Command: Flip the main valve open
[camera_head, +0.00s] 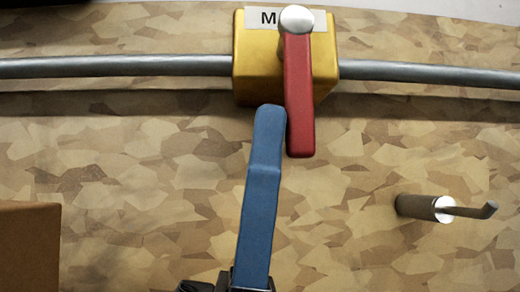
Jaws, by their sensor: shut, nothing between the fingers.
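The main valve is a yellow block (254,62) on a grey pipe, with a partly covered white label starting with "M". Its red lever (299,100) hangs from a round silver pivot (296,18) and points down, across the pipe. My gripper (268,115) shows as a long blue finger shape rising from a black mount at the bottom edge. It is shut and empty. Its tip is just left of the lever's lower half, by the block's lower edge. I cannot tell whether it touches the lever.
The grey pipe (120,66) runs left and right from the block. A metal cylinder with a thin bent rod (425,207) is at the right. A brown box (28,245) is at the lower left. The patterned sheet between them is clear.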

